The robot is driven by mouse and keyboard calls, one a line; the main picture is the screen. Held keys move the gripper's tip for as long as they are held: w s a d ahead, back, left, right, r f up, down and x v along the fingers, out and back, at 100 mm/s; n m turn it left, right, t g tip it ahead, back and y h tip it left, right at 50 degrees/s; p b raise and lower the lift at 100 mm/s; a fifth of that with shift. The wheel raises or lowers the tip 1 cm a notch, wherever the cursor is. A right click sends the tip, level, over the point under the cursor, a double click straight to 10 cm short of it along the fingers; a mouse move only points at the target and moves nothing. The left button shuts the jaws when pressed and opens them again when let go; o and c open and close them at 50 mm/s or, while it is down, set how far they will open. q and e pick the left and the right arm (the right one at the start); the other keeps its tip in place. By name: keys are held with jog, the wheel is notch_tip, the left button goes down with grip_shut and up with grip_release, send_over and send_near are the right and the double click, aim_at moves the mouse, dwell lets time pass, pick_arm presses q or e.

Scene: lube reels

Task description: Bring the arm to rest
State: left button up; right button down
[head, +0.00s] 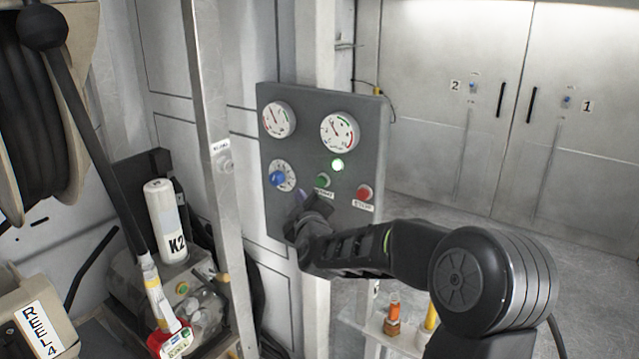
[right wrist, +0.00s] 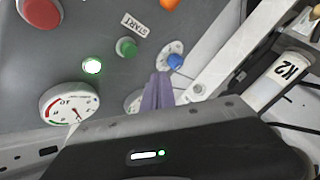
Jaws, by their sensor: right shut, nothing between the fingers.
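My right arm reaches in from the lower right in the head view, and its gripper (head: 303,198) is in front of the grey control panel (head: 318,100), near the blue knob (head: 278,178) and the green start button (head: 322,181). In the right wrist view the purple-grey fingers (right wrist: 157,92) are together with nothing between them. The blue knob (right wrist: 175,61) and green button (right wrist: 126,47) show beyond the fingertips. I cannot tell whether the tips touch the panel. My left gripper is not in view.
The panel also holds two gauges (head: 340,131), a lit green lamp (head: 337,165) and a red button (head: 364,192). A metal post (head: 215,130), a white K2 bottle (head: 166,220) and a hose reel (head: 40,110) stand left. Open floor (head: 450,210) lies right, before cabinet doors.

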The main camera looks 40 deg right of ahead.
dwell(0.7)
jog(key=s+a+f+m+g+y, duration=0.25)
jog(key=a+f, duration=0.45)
jog(key=f, duration=0.4)
jog(key=s+a+f+m+g+y, duration=0.25)
jog(key=a+f, duration=0.45)
jog(key=f, duration=0.4)
jog(key=s+a+f+m+g+y, duration=0.1)
jog(key=s+a+f+m+y, duration=0.15)
jog(key=a+f, duration=0.65)
jog(key=s+a+f+g+y, duration=0.1)
jog(key=s+a+f+g, duration=0.2)
jog(key=s, duration=0.6)
jog(key=s+a+f+n+g+y, duration=0.1)
jog(key=s+a+f+g+y, duration=0.1)
jog(key=s+a+f, duration=0.6)
jog(key=s+a+f+g+y, duration=0.1)
jog(key=s+a+f+g, duration=0.2)
jog(key=s+a+f, duration=0.3)
jog(key=s+f, duration=0.1)
jog(key=s, duration=0.3)
jog(key=shift+s+g+y, duration=0.3)
jog(key=shift+s+y, duration=0.05)
